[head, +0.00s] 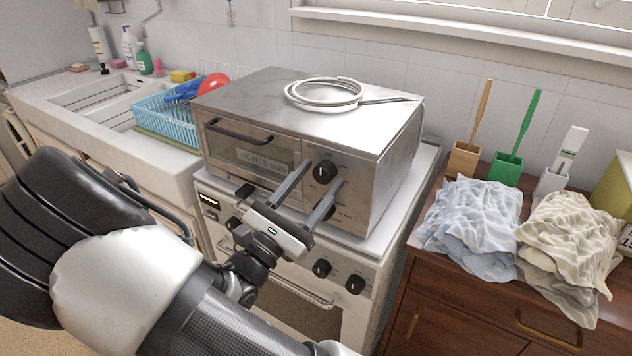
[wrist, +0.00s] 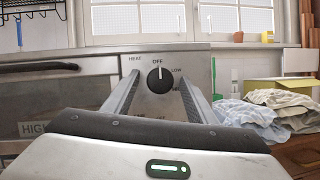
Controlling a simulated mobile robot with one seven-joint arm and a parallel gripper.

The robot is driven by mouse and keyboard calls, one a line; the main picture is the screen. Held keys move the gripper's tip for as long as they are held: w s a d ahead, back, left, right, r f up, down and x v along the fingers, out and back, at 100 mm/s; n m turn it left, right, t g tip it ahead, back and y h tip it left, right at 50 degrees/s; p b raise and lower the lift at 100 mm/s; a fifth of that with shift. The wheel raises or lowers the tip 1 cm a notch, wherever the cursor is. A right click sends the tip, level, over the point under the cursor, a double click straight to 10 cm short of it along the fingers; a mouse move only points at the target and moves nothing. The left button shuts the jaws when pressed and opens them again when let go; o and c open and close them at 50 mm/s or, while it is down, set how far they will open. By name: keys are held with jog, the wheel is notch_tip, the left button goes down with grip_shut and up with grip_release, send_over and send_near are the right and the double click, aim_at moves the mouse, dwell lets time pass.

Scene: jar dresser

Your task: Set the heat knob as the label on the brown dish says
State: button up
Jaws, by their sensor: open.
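The heat knob (head: 324,171) is a round black dial on the upper right of the steel countertop oven's (head: 392,160) front. In the wrist view the heat knob (wrist: 160,79) has its white pointer straight up at OFF; LOW is printed to its right. My gripper (head: 320,177) is open, its fingers pointing at the panel. In the wrist view my gripper's fingers (wrist: 158,84) lie to either side of the knob; I cannot tell whether they touch it. A label (head: 263,160) behind the oven window reads "HIGH/5 min". The brown dish itself cannot be made out.
A lower oven knob (head: 329,211) is partly hidden by a finger. A coiled white cable (head: 325,93) lies on the oven. The stove (head: 300,262) below has more knobs. A blue dish rack (head: 165,120) is left; folded cloths (head: 475,228) lie on a dresser (head: 450,310) at right.

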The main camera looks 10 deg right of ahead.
jog(key=c, duration=1.1)
jog(key=shift+o, duration=0.2)
